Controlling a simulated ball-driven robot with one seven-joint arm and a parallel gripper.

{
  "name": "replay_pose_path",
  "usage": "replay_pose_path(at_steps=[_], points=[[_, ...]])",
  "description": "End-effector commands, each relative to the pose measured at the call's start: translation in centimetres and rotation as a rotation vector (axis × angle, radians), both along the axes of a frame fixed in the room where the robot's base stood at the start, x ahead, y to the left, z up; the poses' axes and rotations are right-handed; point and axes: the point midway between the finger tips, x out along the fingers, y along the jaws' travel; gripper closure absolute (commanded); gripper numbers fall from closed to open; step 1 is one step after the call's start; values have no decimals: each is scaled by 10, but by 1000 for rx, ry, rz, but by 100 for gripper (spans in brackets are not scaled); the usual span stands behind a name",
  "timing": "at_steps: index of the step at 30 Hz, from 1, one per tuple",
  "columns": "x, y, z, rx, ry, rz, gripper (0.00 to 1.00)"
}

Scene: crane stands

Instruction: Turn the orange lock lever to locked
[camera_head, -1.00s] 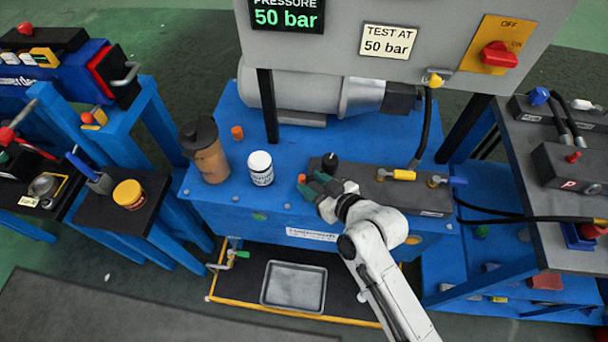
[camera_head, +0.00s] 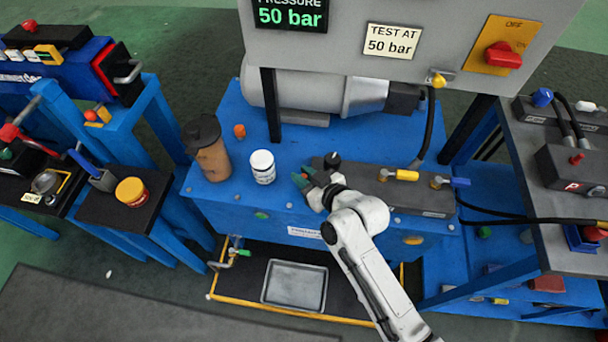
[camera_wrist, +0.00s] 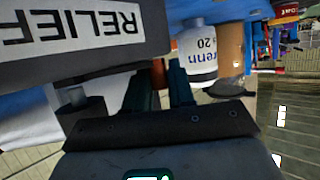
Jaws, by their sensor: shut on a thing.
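The orange lock lever (camera_wrist: 158,74) shows as a small orange-red piece between my two dark green fingers in the wrist view. It sits beside the grey block marked RELIEF (camera_wrist: 85,35). My gripper (camera_head: 303,176) is at the left end of that dark grey block (camera_head: 423,192) on the blue bench and is shut on the lever.
A white jar (camera_head: 263,167) stands just left of my gripper, with a brown, dark-lidded container (camera_head: 211,160) beyond it. A black knob (camera_head: 332,159) rises close behind my fingers. A yellow-handled valve (camera_head: 402,175) is farther right on the block.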

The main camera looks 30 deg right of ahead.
Motion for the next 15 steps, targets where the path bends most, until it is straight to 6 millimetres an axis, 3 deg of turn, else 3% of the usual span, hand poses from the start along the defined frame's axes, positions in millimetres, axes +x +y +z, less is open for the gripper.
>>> replay_pose_path(at_steps=[5,15], points=[[0,0,0,0,0,0,100],[0,0,0,0,0,0,100]])
